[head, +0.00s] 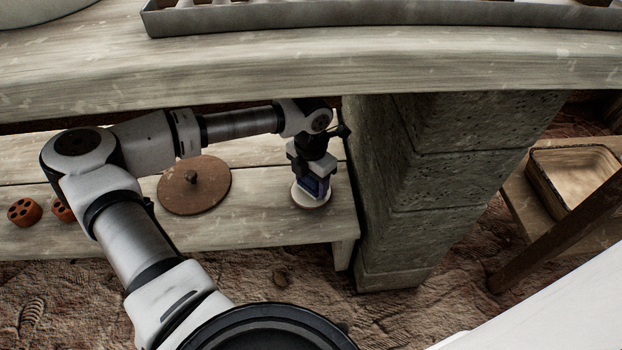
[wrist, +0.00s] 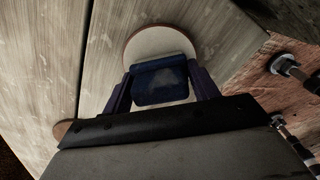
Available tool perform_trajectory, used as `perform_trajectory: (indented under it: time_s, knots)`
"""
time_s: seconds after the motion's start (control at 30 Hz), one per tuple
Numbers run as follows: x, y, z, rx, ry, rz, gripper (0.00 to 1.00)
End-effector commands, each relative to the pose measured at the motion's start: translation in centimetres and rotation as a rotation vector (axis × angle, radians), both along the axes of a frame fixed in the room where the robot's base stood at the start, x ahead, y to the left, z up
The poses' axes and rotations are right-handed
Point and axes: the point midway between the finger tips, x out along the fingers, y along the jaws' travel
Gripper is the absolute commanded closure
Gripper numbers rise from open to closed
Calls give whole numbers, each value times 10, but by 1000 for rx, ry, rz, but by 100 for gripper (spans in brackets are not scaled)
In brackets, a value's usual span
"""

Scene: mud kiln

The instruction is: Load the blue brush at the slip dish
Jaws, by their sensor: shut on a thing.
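The slip dish (head: 297,200) is a small round dish with a pale fill and a reddish-brown rim, on the right end of the low bench. It also shows in the wrist view (wrist: 155,40), just beyond the fingertips. My gripper (head: 314,186) points down over it, shut on the blue brush (wrist: 160,86). The brush shows as a dark blue block between the two fingers in the wrist view, and only a little blue shows in the head view. Its lower end is over or in the dish; I cannot tell whether it touches the slip.
A stone pillar (head: 425,170) stands close right of my gripper. The upper bench (head: 300,60) overhangs behind, with a long tray (head: 380,14). A brown knobbed disc (head: 175,196) and orange holed pieces (head: 24,212) lie left on the low bench. A basin (head: 575,178) stands far right.

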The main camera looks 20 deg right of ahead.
Motion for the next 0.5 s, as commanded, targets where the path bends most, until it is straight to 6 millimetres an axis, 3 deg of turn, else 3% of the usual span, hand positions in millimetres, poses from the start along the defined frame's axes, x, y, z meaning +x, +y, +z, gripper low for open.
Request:
perform_trajectory:
  time_s: [0.5]
  knots:
    - [0,0,6,1,0,0,59]
